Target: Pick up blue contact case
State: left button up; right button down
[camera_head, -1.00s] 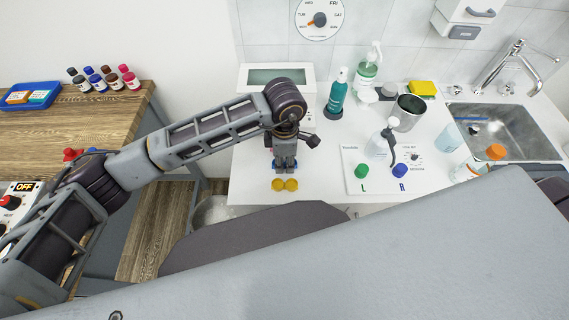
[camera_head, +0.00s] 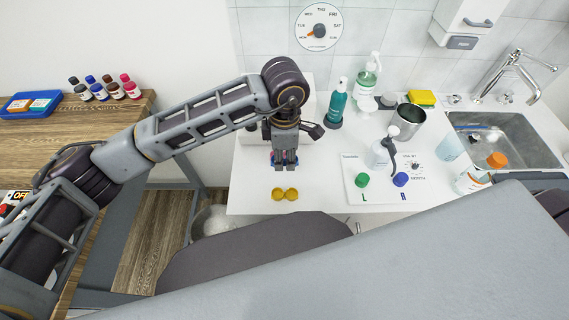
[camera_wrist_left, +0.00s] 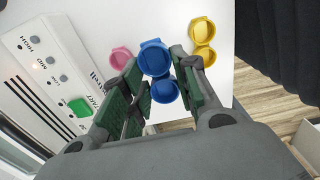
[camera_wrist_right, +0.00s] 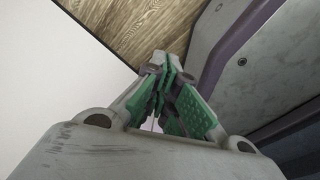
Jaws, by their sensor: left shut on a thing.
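The blue contact case (camera_wrist_left: 155,57), two round cups joined, is between the fingers of my left gripper (camera_wrist_left: 158,72) in the left wrist view. The gripper is shut on it, and the case looks larger than its neighbours, held above the white counter. In the head view my left gripper (camera_head: 284,160) points down just behind the yellow contact case (camera_head: 285,194); the blue case is mostly hidden there. A pink case (camera_wrist_left: 121,58) lies beside the blue one in the left wrist view. My right gripper (camera_wrist_right: 168,68) appears shut and empty, its green pads close together.
Farther right are a metal cup (camera_head: 408,120) and a sink (camera_head: 500,140). A white device with buttons (camera_wrist_left: 50,75) is close to the left gripper. Counter around the yellow case is clear.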

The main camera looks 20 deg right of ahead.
aim_at(285, 162)
pick_arm(q)
notch_tip(285, 162, up, 3)
jog(key=shift+f, duration=0.1)
jog(key=shift+r, duration=0.4)
pick_arm(e)
jog(key=shift+w+d+f, duration=0.1)
jog(key=shift+w+d, duration=0.05)
jog(key=shift+d, duration=0.65)
